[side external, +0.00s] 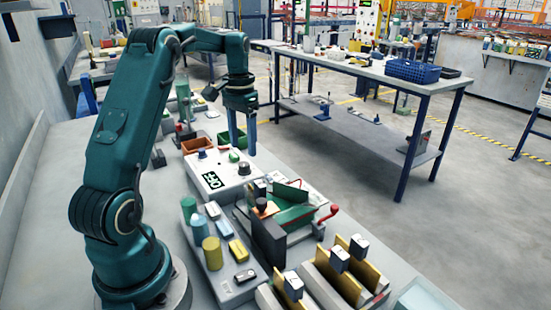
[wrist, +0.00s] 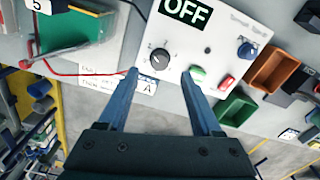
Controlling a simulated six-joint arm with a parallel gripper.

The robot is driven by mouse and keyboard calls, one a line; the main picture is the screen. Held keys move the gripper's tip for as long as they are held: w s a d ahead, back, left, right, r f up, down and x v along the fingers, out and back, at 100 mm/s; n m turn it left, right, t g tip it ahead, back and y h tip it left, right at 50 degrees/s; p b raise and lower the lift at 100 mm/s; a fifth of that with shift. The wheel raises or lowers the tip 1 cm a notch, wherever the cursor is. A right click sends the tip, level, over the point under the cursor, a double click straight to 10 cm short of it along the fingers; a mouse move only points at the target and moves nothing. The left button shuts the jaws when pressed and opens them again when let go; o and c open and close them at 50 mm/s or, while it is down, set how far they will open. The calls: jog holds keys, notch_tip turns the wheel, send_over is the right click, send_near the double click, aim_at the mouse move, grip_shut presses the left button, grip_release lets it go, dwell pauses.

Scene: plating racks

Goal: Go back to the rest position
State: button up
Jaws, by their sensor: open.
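My gripper (side external: 242,135) hangs over the far end of the workbench, fingers pointing down, near a white control box (side external: 230,180) with an OFF display. In the wrist view my gripper (wrist: 160,75) has its two blue fingers spread apart with nothing between them. The control box (wrist: 213,45) lies beyond the fingertips in that view, with a black knob (wrist: 159,57), a green button (wrist: 198,73), a red switch (wrist: 226,82) and a blue knob (wrist: 245,50). The right finger tip is close to the green button in the picture; I cannot tell whether they touch.
A brown bin (wrist: 274,70) and a green bin (wrist: 237,109) stand beside the box. A tray with cylinders (side external: 212,252), a green fixture with a red lever (side external: 328,213) and racks with yellow plates (side external: 352,280) fill the near bench. The bench's left side (side external: 50,215) is clear.

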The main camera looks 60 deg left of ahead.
jog(key=shift+w+d+r, duration=0.15)
jog(key=shift+w+d, duration=0.05)
jog(key=shift+d, duration=0.05)
jog(key=s+d+r+m+t+y, duration=0.1)
jog(key=s+d+r+m+t, duration=0.15)
jog(key=d+r, duration=0.95)
jog(key=s+d+f+t+h, duration=0.1)
jog(key=s+d+f+t, duration=0.2)
jog(key=s+d+f, duration=0.4)
jog(key=s+d, duration=0.3)
jog(key=d, duration=0.1)
jog(key=shift+s+d+f, duration=0.2)
jog(key=shift+s+f, duration=0.1)
jog(key=shift+s, duration=0.05)
